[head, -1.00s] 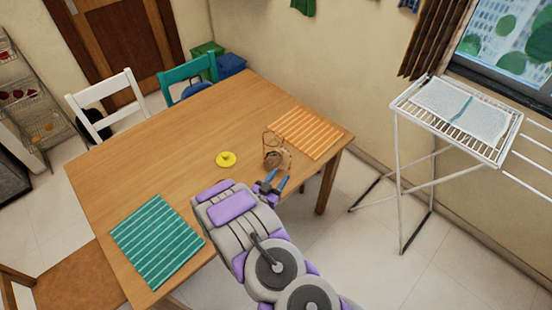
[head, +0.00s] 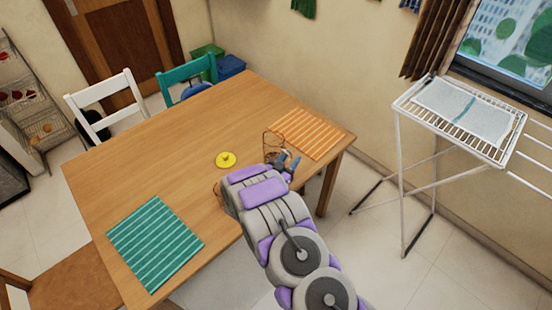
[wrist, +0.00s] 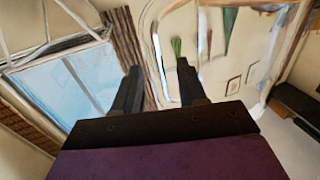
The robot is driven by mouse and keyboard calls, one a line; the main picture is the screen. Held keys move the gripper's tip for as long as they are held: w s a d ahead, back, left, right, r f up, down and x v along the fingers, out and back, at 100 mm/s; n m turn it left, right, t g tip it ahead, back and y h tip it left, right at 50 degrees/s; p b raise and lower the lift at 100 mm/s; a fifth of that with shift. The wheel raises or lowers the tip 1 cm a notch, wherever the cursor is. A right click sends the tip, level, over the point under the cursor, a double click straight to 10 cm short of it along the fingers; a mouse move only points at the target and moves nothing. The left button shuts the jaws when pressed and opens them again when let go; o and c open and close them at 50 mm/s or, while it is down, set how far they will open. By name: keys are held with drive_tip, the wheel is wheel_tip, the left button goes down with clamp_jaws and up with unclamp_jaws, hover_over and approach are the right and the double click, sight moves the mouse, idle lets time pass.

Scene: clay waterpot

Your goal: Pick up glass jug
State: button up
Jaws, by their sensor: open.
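The glass jug (head: 266,146) is clear, with a brownish outline. It stands on the wooden table near its right side, partly hidden by my gripper. My gripper (head: 289,160) is open, just right of the jug in the head view. In the wrist view, the open fingers (wrist: 159,68) frame part of a clear, pale-edged glass shape (wrist: 157,50), which looks like the jug. I cannot tell whether either finger touches it.
A yellow object (head: 226,160) lies left of the jug. An orange striped mat (head: 310,134) lies to its right, and a teal striped mat (head: 155,245) lies front left. Another clear outline (head: 217,192) shows beside my arm. A drying rack (head: 400,180) stands right.

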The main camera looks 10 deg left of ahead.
drive_tip(key=shift+a, duration=0.1)
clamp_jaws()
idle(1.2)
